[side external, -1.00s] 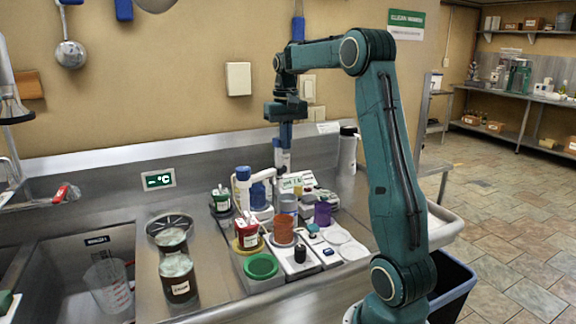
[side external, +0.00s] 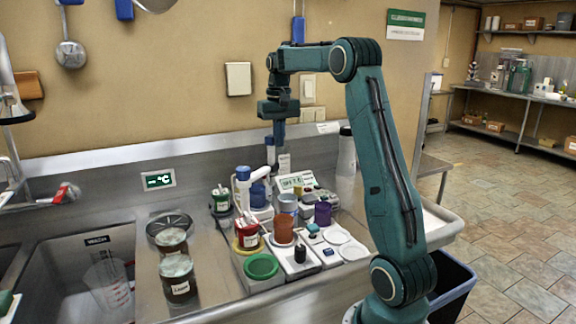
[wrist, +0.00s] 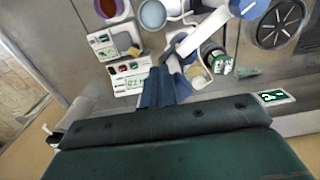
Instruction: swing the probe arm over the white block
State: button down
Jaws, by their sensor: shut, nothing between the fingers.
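The probe arm (side external: 256,174) is a white bar reaching right from a white post with a blue cap (side external: 243,173). In the wrist view the bar (wrist: 203,33) runs diagonally down toward my fingertips. My gripper (side external: 279,148) is shut and empty, pointing down at the bar's far end. In the wrist view my blue fingers (wrist: 165,78) are beside that end; whether they touch it I cannot tell. Several white blocks stand on the counter, including one with a black knob (side external: 291,262); I cannot tell which is the task's block.
An orange cup (side external: 284,229), a purple cup (side external: 323,213), a red cup (side external: 247,236) and a green ring (side external: 261,266) crowd the counter. A green-lettered display (side external: 297,181) stands close to my gripper. Dark jars (side external: 178,280) stand left, beside the sink (side external: 75,270).

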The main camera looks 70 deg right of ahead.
aim_at(270, 135)
jog(key=shift+w+d, duration=0.2)
jog(key=shift+w, duration=0.15)
jog(key=shift+w+d, duration=0.2)
jog(key=shift+w, duration=0.6)
jog(key=shift+w+d, duration=0.15)
jog(key=shift+w, duration=0.65)
jog(key=shift+s, duration=0.75)
jog(key=shift+r, duration=0.1)
jog(key=shift+r, duration=2.9)
